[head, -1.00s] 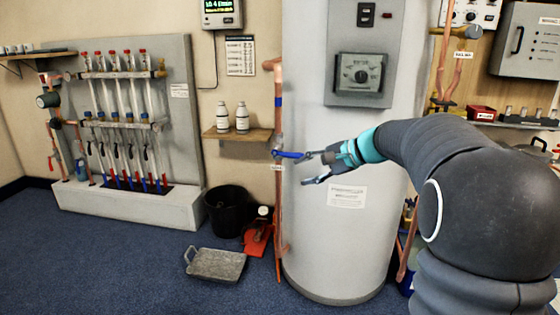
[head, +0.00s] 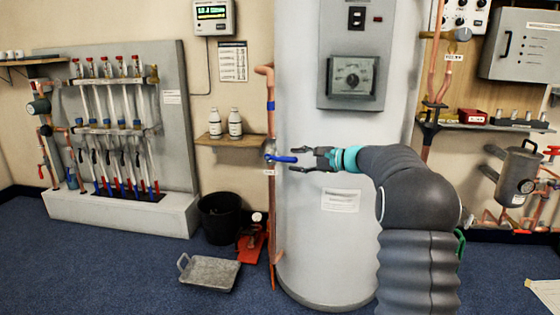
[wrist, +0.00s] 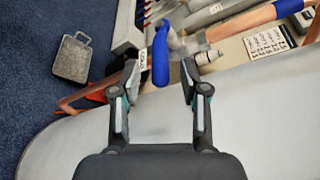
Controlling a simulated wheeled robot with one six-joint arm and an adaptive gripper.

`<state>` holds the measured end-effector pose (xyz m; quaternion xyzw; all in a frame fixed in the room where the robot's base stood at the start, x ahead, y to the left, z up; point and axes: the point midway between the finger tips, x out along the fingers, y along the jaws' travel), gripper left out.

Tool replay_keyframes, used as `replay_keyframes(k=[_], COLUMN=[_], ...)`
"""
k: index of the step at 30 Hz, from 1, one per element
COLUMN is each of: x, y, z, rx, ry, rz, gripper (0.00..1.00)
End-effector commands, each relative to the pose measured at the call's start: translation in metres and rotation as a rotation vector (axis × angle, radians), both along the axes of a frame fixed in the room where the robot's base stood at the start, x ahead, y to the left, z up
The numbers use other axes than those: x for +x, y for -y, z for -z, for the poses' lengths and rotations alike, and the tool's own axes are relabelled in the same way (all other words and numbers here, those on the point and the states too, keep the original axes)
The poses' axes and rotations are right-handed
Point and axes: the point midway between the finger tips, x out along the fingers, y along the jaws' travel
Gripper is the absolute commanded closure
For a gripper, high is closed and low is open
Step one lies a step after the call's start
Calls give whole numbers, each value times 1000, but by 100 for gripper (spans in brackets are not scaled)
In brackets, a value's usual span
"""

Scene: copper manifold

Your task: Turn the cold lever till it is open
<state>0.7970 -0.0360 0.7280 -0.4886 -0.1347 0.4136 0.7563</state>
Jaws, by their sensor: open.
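The cold lever is a blue handle (head: 281,158) on a valve on the copper pipe (head: 270,205) at the left side of the big grey cylinder. It sticks out sideways from the pipe, pointing right toward my gripper. In the wrist view the blue lever (wrist: 160,57) lies ahead, between the lines of the two fingers, its near end about level with the fingertips. My gripper (head: 310,158) is open and empty, just right of the lever's end. It also shows in the wrist view (wrist: 160,82), fingers spread either side. Whether a finger touches the lever I cannot tell.
The grey cylinder (head: 310,240) stands close behind my gripper. A shelf with two white bottles (head: 235,123) is left of the pipe. A black bucket (head: 220,217), a red dustpan (head: 250,245) and a grey tray (head: 209,272) are on the floor.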

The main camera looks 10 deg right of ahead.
Motion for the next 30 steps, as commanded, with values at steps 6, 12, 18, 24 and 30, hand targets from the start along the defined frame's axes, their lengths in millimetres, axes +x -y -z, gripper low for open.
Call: replay_keyframes(k=[6, 12, 18, 24, 30], x=[24, 37, 41, 41, 41], y=[-30, -45, -50, -50, -50], z=[8, 13, 14, 14, 14], rx=[1, -1, -1, 0, 0], ry=[-1, -1, -1, 0, 0], rz=[-1, 0, 0, 1, 1], gripper=[55, 55, 55, 55, 100])
